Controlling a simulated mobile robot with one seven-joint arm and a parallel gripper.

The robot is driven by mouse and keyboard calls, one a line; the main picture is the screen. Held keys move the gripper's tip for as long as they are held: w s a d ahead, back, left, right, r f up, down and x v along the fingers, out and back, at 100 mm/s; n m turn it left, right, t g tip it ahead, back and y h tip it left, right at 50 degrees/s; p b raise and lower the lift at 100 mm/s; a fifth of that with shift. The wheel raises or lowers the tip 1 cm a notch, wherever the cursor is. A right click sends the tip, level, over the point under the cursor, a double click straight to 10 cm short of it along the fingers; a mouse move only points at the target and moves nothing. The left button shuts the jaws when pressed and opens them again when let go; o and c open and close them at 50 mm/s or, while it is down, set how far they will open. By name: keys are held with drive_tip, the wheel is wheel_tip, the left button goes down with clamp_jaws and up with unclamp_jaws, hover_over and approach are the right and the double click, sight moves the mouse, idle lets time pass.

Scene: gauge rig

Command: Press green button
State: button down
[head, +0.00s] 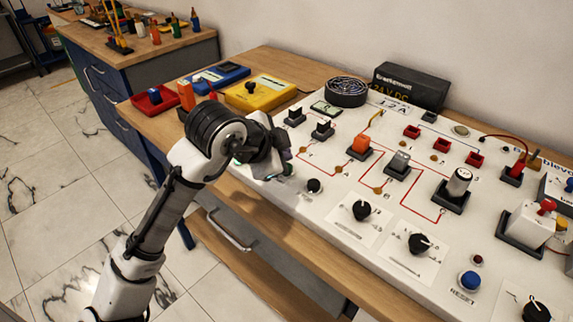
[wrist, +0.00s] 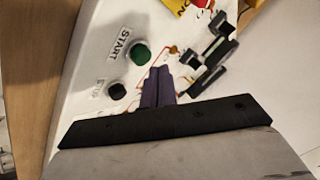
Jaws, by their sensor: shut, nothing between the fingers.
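The green button (wrist: 140,53) is a round cap beside the printed word START on the white panel (wrist: 90,65) in the wrist view. My gripper (wrist: 159,72) is shut and empty, its dark fingers together. The fingertips appear just below and right of the green button in that view, apart from it. Their height above the panel is hard to judge. In the head view my gripper (head: 286,154) is over the panel's left end, and my arm mostly hides the green button there.
A black button (wrist: 116,90) sits near the green one. Black switches (wrist: 214,50) stand right of the fingers. In the head view the panel also has an orange switch (head: 361,144), black knobs (head: 362,210) and a blue reset button (head: 470,281). A yellow meter (head: 260,93) lies behind my arm.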

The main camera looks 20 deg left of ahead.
drive_tip(key=shift+f, duration=0.15)
idle(0.3)
drive_tip(key=shift+f+b, duration=0.25)
drive_tip(key=shift+b, duration=0.2)
drive_tip(key=shift+f+b, duration=0.5)
idle(0.4)
drive_tip(key=shift+r, duration=0.1)
idle(0.3)
drive_tip(key=shift+r+p, duration=0.65)
drive_tip(key=shift+r, duration=0.15)
drive_tip(key=shift+r+p, duration=1.9)
drive_tip(key=shift+r, duration=0.6)
